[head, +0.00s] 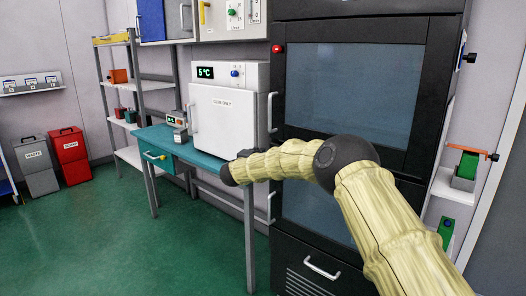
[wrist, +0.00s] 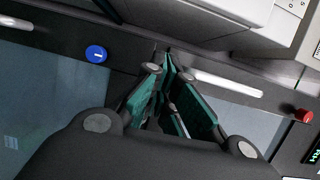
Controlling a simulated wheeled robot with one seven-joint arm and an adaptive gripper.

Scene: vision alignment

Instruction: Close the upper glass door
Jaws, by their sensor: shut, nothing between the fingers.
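The upper glass door (head: 347,90) is a dark-framed pane on the tall black cabinet in the head view. It looks nearly flush with the frame; I cannot tell whether a gap remains. Its pale upright handle (head: 271,111) is at the left edge. The wrist view, turned sideways, shows what looks like this handle (wrist: 228,84) and part of the pane (wrist: 255,122). My gripper (wrist: 168,60) is shut and empty, its teal-padded fingertips close to the handle's near end. I cannot tell whether they touch. In the head view my fingers are not clear.
A lower glass door (head: 310,212) sits below, with its own handle (wrist: 16,23). A blue knob (wrist: 97,54) and red knob (wrist: 303,116) are on the black frame. A white appliance (head: 228,110) stands on the teal bench (head: 160,137) left of the cabinet. Open floor lies left.

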